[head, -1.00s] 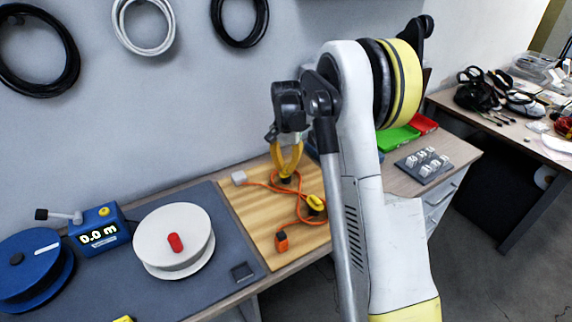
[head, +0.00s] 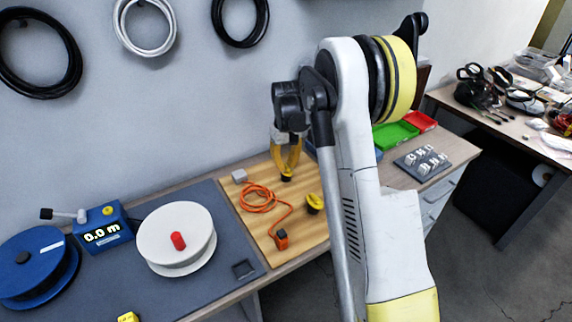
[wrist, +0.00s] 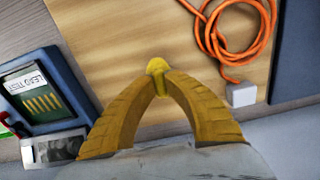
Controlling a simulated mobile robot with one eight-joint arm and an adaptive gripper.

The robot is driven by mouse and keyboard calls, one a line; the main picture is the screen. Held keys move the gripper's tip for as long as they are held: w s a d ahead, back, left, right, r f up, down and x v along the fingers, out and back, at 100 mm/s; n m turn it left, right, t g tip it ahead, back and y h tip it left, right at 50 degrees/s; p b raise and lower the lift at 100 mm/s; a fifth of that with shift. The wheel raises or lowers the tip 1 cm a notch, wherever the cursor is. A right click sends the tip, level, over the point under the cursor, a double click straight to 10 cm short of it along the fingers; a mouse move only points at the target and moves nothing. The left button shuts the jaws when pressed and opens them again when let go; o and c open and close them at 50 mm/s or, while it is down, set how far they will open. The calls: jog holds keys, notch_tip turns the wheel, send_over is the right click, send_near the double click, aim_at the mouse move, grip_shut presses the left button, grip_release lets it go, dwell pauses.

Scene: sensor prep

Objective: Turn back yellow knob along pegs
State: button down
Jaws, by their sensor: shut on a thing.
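My gripper (head: 287,167) reaches down over the back of the wooden board (head: 239,209). Its yellow fingers are shut on the yellow knob (wrist: 157,66) of the far peg, whose dark base shows under the fingertips in the head view. In the wrist view my fingertips (wrist: 160,92) close at the knob, and its top shows just beyond them. A second yellow knob (head: 314,202) on a dark base stands nearer on the board. An orange cable (head: 258,206) lies in a loose coil left of both pegs, apart from them. It also shows in the wrist view (wrist: 262,42).
The cable has a grey-white end block (head: 239,176) and an orange plug (head: 281,239). A white spool (head: 160,235), blue spool (head: 25,258) and blue meter reading 0.0 m (head: 103,229) stand left. A lead test box (wrist: 42,95) is beside the board.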

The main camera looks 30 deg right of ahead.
aim_at(286, 165)
jog(key=shift+n, duration=0.6)
jog(key=c, duration=1.4)
grip_release()
notch_tip(286, 165, up, 12)
